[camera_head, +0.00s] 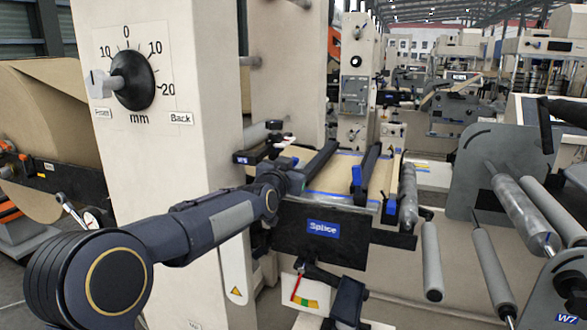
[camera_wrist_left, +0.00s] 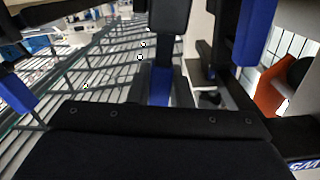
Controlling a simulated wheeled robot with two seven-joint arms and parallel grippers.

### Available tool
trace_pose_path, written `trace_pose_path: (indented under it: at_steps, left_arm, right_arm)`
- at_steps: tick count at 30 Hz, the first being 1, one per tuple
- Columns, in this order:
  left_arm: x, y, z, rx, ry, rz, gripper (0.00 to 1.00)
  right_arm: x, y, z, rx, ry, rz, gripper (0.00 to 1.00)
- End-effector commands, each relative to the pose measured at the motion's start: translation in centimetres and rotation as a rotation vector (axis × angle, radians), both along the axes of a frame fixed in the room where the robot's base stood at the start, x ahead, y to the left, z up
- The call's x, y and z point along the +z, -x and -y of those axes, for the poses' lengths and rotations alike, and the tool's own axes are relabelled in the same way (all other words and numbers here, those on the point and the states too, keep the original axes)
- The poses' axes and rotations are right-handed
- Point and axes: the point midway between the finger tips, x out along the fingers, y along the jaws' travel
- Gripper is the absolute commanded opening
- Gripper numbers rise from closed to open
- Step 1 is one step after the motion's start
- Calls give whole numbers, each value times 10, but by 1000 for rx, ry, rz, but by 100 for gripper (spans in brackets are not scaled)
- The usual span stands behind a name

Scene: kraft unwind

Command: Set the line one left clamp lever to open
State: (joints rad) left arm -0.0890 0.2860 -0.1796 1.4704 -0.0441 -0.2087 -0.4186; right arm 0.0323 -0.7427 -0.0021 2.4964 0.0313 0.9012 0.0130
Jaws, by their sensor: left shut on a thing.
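The splice table (camera_head: 337,177), with a tan sheet on its top and a blue "Splice" label on its dark front, stands in the middle of the head view. A dark clamp bar (camera_head: 322,157) runs along its left side. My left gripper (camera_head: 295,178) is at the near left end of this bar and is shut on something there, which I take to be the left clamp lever. The gripper mostly hides the lever, so its angle cannot be told. In the left wrist view, dark and blue parts (camera_wrist_left: 160,85) show beyond the black gripper body. My right gripper is not in view.
A second dark clamp bar (camera_head: 370,165) with blue parts lies on the table's right. A cream column with a black dial (camera_head: 132,79) stands left, close behind my arm. Rollers (camera_head: 431,262) stand at the right. A small coloured gauge (camera_head: 308,292) sits below the table.

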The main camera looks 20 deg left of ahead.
Motion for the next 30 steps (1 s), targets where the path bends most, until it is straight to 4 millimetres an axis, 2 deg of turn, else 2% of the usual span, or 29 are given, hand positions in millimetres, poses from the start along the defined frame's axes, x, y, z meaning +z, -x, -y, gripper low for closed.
trace_pose_path:
  at_steps: [8,9,14,23,26,30]
  left_arm:
    - [-2,0,-1,2,11,-5,0]
    - [-2,0,-1,2,11,-5,20]
    - [-2,0,-1,2,8,-3,40]
    - [0,2,0,0,5,-1,40]
    - [1,11,1,0,6,1,40]
    - [1,35,3,0,8,3,40]
  right_arm:
    - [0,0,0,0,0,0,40]
    - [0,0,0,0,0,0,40]
    - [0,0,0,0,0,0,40]
    - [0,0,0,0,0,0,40]
    - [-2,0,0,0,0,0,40]
    - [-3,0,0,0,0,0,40]
